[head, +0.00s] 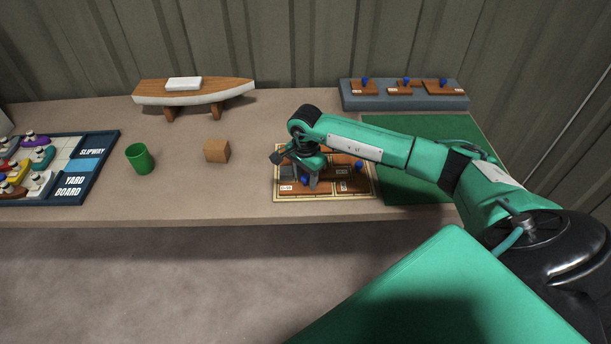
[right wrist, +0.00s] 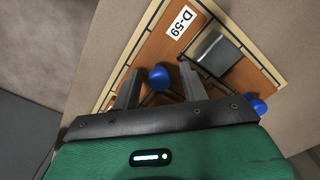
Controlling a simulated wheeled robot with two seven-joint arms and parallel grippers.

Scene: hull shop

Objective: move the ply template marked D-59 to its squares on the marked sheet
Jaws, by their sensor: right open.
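The ply template marked D-59 (right wrist: 154,50) is a brown board with a white label and a blue knob (right wrist: 159,77). It lies on the marked sheet (head: 323,199), a cream-edged sheet with gridlines, and also shows near the sheet's front left in the head view (head: 301,189). My right gripper (right wrist: 160,88) is open, with one finger on each side of the blue knob; whether either touches it I cannot tell. In the head view the right gripper (head: 306,179) partly covers the sheet. My left gripper is not in view.
A grey block (right wrist: 217,52) and another brown template (head: 350,184) are on the sheet. A green mat (head: 440,130) lies to the right, a grey rack (head: 405,100) with templates behind. A wooden block (head: 217,151), green cup (head: 139,158), boat model (head: 193,92) and yard board (head: 85,184) stand left.

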